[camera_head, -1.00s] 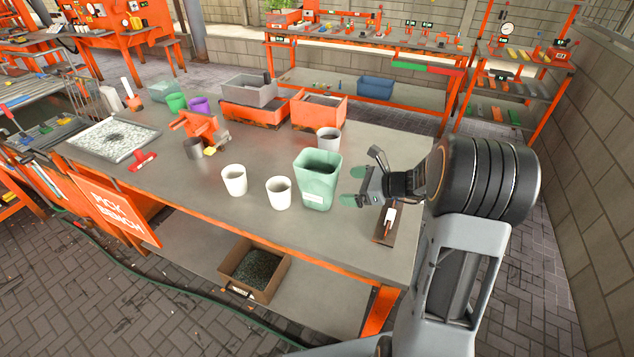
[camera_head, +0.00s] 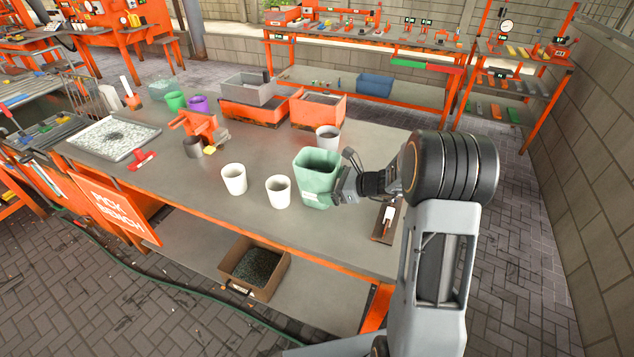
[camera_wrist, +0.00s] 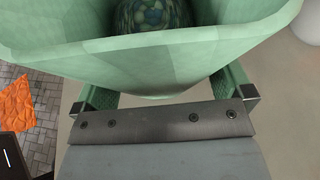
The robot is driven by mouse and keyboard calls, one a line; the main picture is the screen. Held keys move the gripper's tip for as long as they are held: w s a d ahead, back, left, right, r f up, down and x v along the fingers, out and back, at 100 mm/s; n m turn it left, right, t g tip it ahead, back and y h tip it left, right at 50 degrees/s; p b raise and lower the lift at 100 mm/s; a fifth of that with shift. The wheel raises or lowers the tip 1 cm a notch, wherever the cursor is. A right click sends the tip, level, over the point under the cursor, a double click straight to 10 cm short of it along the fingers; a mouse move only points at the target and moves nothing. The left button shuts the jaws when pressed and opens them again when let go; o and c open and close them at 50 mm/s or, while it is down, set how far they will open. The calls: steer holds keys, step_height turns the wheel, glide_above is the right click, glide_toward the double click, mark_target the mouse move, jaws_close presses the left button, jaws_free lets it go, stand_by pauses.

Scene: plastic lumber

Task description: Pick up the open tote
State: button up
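The open tote is the pale green, open-topped container (camera_head: 316,182) near the bench's right end. In the wrist view its rim and near wall (camera_wrist: 160,62) fill the top, with small rounded, mottled contents visible inside. My gripper (camera_head: 340,186) is at the tote's right side, very close to it or touching. In the wrist view my gripper (camera_wrist: 168,88) has its two green fingers wide apart, reaching beneath the flared rim on either side of the near wall. The fingertips are hidden by the tote, so contact cannot be told.
A brown tray with a white item (camera_head: 385,222) lies under my arm. Orange bins (camera_head: 318,110) stand at the back. The bench front is clear.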

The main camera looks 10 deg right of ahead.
steer(key=c, duration=0.7)
steer(key=shift+r, duration=0.1)
